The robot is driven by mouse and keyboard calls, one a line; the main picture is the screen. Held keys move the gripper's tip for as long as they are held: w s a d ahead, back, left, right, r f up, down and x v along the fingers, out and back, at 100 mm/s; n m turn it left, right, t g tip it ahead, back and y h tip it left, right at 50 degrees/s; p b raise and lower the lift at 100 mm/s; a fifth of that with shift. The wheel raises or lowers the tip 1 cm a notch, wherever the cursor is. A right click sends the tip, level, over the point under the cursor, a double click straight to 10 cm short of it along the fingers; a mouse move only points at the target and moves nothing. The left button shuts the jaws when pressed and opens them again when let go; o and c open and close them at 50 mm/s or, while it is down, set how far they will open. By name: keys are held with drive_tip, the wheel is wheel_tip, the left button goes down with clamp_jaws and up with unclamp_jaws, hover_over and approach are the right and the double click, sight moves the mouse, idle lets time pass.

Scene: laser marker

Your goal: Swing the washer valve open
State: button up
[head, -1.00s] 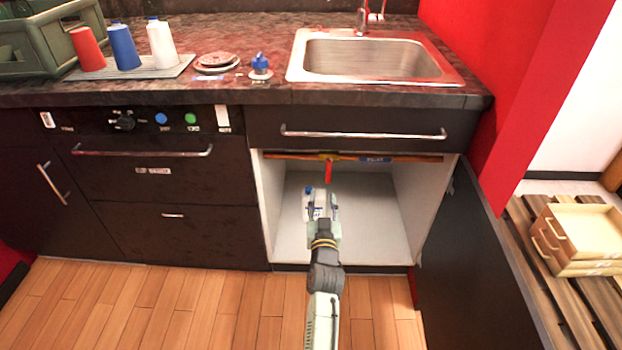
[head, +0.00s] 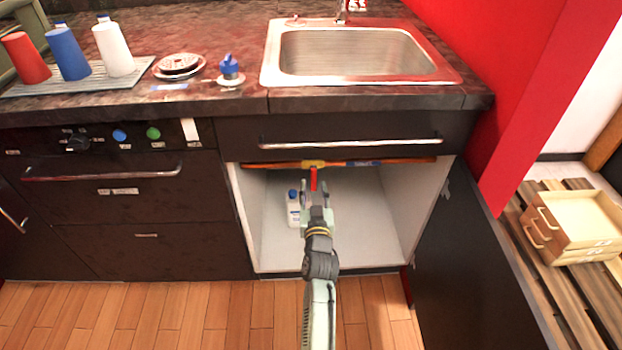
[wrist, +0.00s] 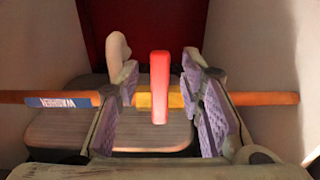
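The washer valve has a red lever handle (head: 313,180) below a yellow body (head: 313,164) on a copper-coloured pipe (head: 400,162) under the sink. The lever points down, across the line of the pipe. In the wrist view the red lever (wrist: 159,87) stands upright between my fingers, in front of the yellow body (wrist: 147,101). A blue label reading WASHER (wrist: 62,101) is on the pipe at left. My gripper (head: 317,188) is open, with its lilac pads (wrist: 158,105) on both sides of the lever. Gaps show on each side; I see no contact.
The cabinet's open door (head: 470,270) stands at right. A white bottle with a blue cap (head: 293,212) is on the cabinet floor, left of my gripper. The cabinet's side walls (head: 415,205) flank the opening. The sink (head: 360,52) is above.

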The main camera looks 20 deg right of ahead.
drive_tip(key=shift+w+d, duration=0.1)
drive_tip(key=shift+w, duration=0.25)
drive_tip(key=shift+s, duration=0.1)
drive_tip(key=shift+c, duration=0.4)
drive_tip(key=shift+r, duration=0.1)
clamp_jaws()
